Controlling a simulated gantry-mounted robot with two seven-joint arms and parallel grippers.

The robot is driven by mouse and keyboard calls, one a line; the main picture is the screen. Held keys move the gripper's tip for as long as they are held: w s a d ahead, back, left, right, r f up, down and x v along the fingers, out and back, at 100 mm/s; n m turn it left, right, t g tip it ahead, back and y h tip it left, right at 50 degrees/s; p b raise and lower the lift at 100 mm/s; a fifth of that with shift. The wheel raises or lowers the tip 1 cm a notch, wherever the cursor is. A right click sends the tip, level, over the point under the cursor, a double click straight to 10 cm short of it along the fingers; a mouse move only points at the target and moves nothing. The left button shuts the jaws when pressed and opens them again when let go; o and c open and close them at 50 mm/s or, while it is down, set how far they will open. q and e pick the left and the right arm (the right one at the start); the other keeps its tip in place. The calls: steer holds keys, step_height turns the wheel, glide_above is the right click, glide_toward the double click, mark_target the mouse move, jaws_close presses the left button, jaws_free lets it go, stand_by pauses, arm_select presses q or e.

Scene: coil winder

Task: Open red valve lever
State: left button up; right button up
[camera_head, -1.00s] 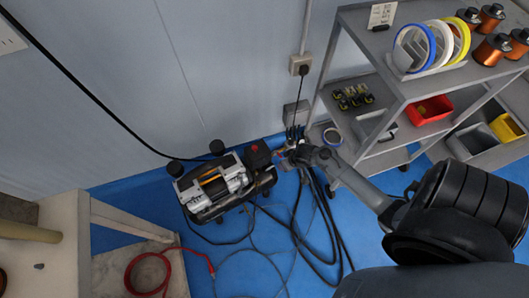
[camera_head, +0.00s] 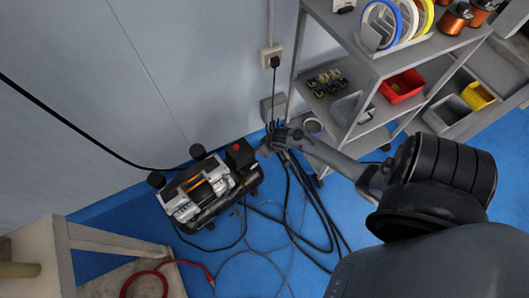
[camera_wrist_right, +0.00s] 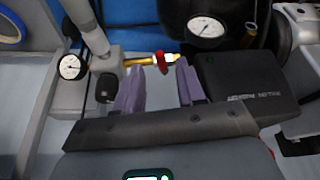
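The red valve lever (camera_wrist_right: 162,60) shows in the right wrist view, on a brass fitting (camera_wrist_right: 140,61) between a small gauge and a black box. My right gripper (camera_wrist_right: 161,74) is open, with its two purple-grey fingers apart. The lever appears in the gap between the fingertips; I cannot tell whether either finger touches it. In the head view my right gripper (camera_head: 270,145) is at the right end of the air compressor (camera_head: 205,190), and the lever cannot be made out there. My left gripper is not in view.
A small gauge (camera_wrist_right: 72,67) and a larger gauge (camera_wrist_right: 206,27) flank the fitting. Dark hoses (camera_head: 305,195) hang below my right gripper to the blue floor. A grey shelf (camera_head: 375,68) stands to the right. A red hose (camera_head: 150,275) lies at lower left.

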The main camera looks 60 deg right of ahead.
steer(key=shift+b+x, duration=0.3)
steer(key=shift+x, duration=0.5)
steer(key=shift+a, duration=0.1)
jaws_close()
